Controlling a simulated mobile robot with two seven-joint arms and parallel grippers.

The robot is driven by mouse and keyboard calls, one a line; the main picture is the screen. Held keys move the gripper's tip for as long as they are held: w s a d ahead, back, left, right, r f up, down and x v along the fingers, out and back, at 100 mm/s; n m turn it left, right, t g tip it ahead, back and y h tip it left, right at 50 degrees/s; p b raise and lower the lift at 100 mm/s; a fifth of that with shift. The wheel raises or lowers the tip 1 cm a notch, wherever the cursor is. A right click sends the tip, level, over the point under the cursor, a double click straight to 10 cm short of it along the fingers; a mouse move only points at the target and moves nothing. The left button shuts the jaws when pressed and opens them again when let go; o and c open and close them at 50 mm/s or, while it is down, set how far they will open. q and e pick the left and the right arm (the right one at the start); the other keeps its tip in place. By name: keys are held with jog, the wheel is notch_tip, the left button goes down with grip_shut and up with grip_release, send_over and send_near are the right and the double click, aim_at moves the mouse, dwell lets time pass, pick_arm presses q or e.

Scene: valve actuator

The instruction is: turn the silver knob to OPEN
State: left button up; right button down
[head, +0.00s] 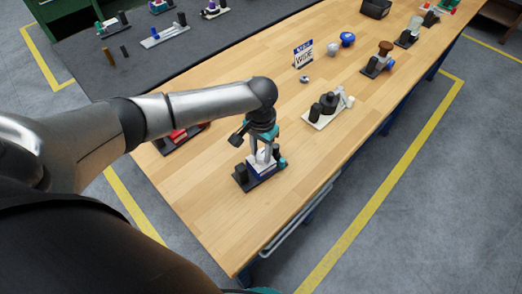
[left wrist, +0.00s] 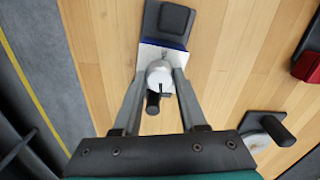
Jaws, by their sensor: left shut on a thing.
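The silver knob (left wrist: 159,73) is round and pale in the left wrist view. It sits on a valve unit with a white and blue plate (left wrist: 151,53) and a black block (left wrist: 168,22) at one end. In the head view the unit's dark base (head: 264,181) stands on the wooden table. My left gripper (left wrist: 160,78) points down with one finger on each side of the knob, shut on it. In the head view the same gripper (head: 263,155) hides most of the knob. No OPEN marking is legible. My right gripper is not seen.
A red-and-black unit (head: 178,136) stands left of the valve, partly behind my arm. A white-based unit (head: 328,111) with dark cylinders stands to its right. A sign (head: 303,54) stands farther back. Bare wooden tabletop (head: 215,215) lies in front.

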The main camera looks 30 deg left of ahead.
pick_arm(q)
grip_shut()
jog(key=shift+r+m+p, duration=0.2)
jog(key=shift+m+p, duration=0.4)
jog(key=shift+p, duration=0.25)
jog(key=shift+m+p, duration=0.55)
jog(key=shift+m, duration=0.15)
jog(key=shift+f+m, duration=0.15)
jog(key=shift+m, duration=0.35)
jog(key=o, duration=0.9)
grip_release()
